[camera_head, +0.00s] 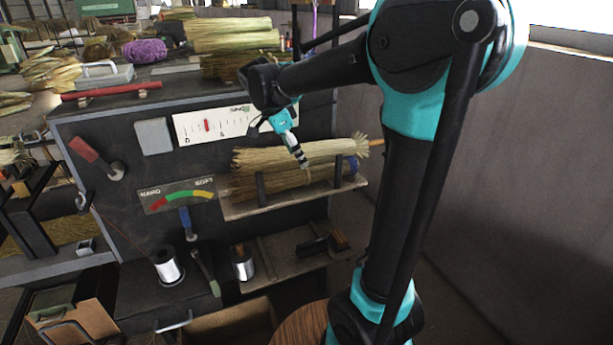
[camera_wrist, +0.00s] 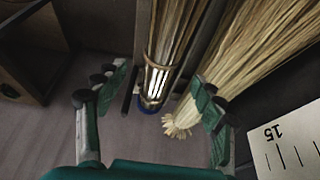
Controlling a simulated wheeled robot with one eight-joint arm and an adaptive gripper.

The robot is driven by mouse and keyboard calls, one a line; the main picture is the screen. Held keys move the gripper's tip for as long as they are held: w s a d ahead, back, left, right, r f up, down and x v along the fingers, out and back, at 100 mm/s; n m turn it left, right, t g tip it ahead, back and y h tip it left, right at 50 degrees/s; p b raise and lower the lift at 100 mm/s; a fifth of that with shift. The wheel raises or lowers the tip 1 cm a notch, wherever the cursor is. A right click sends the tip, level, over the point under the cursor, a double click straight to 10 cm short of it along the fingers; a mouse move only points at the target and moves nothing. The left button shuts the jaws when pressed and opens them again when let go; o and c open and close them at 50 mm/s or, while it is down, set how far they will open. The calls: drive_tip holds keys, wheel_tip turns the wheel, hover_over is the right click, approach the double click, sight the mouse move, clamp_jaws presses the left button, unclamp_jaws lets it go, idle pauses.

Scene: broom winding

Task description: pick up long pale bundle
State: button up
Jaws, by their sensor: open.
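The long pale bundle (camera_head: 265,157) lies along a shelf on the dark panel, its flared end to the right. In the wrist view the pale bundle (camera_wrist: 262,55) runs from the upper right to a flared tip near the centre. A darker bundle (camera_head: 262,186) lies beside it, below in the head view. In the wrist view this second bundle (camera_wrist: 172,35) has a metal band and a blue end. My gripper (camera_head: 303,163) is open and empty, in front of the pale bundle in the head view. The wrist view shows its fingers (camera_wrist: 160,92) apart, the right one overlapping the pale bundle; contact is unclear.
The shelf (camera_head: 280,205) has dark upright posts. A white scale plate (camera_head: 215,125) is above the bundles. A lower shelf (camera_head: 290,258) holds tools, with a metal spool (camera_head: 167,266) to its left. More straw bundles (camera_head: 235,35) lie on the top. Open floor shows at right.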

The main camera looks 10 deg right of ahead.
drive_tip(key=shift+w+x, duration=0.15)
drive_tip(key=shift+x, duration=1.65)
drive_tip(key=shift+w+x, duration=0.1)
drive_tip(key=shift+x, duration=1.7)
drive_tip(key=shift+r, duration=0.1)
drive_tip(key=c, duration=1.3)
wheel_tip(320, 180, up, 20)
